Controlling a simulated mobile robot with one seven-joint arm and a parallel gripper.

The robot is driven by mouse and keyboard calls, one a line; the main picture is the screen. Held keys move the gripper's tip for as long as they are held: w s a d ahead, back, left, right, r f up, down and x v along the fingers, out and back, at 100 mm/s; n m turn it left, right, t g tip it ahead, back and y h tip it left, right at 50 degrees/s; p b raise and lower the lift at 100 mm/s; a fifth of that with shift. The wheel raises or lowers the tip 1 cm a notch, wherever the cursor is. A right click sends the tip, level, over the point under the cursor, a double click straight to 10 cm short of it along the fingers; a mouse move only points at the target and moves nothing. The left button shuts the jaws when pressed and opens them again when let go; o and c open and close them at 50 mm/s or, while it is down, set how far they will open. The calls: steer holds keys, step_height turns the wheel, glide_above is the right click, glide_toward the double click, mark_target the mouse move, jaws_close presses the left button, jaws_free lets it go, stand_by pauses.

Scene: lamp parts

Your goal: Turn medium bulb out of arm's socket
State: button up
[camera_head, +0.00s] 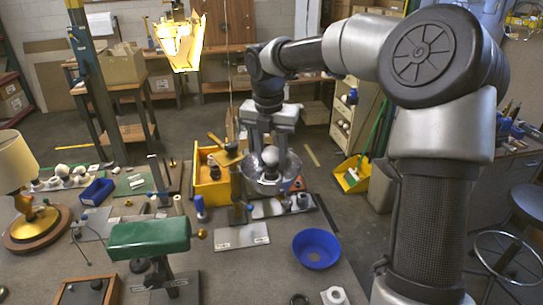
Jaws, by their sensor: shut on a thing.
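My gripper (270,140) points down over the far part of the bench, its fingers shut around a pale round bulb (270,156). The bulb sits inside a shiny metal bowl-shaped shade (267,186), which opens upward. The shade is at the top of a short post at the bench's far edge. The socket under the bulb is hidden inside the shade, so I cannot tell how far the bulb is seated in it.
A yellow bin (212,187) stands just left of the shade. A blue bowl (316,249) lies nearer, to the right. A green lamp shade (149,238) stands in the front middle, and a table lamp (30,190) at the left. Several small parts crowd the far left.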

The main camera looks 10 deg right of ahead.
steer(key=n, duration=0.3)
steer(key=shift+n, duration=0.4)
steer(key=shift+o, duration=1.1)
steer(key=shift+n, duration=0.3)
steer(key=shift+c, duration=1.1)
steer(key=shift+r, duration=0.9)
steer(key=shift+r, duration=1.5)
steer(key=shift+r, duration=0.1)
steer(key=shift+r, duration=1.9)
